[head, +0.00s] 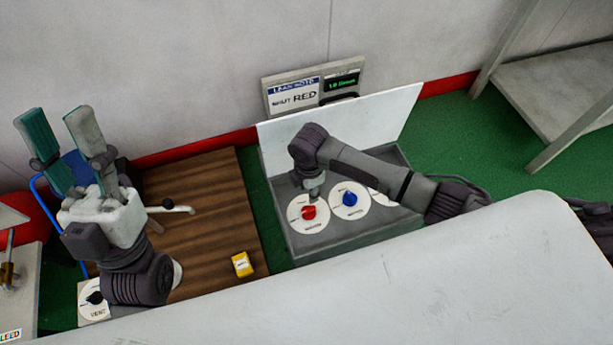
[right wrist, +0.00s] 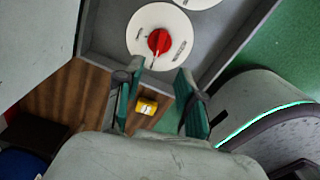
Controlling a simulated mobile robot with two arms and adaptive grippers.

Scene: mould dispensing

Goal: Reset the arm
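My left gripper (head: 58,138) is raised at the left of the head view, fingers spread and empty. My right arm reaches in from the right over a grey box (head: 295,246). It ends just above a white dial with a red knob (head: 308,212); its gripper is hard to make out there. In the right wrist view my right gripper (right wrist: 160,72) is open, with nothing between its fingers. The red knob (right wrist: 159,41) lies beyond the fingertips there, and I see no contact. A dial with a blue knob (head: 349,199) is beside the red one. A third dial is partly hidden.
A sign (head: 306,96) reads "SHUT RED". A yellow block (head: 242,264) lies on the brown wooden board (head: 205,200). A vent dial (head: 94,297) is at lower left. A white panel (head: 375,117) stands behind the dials. A grey table (head: 560,90) stands at upper right.

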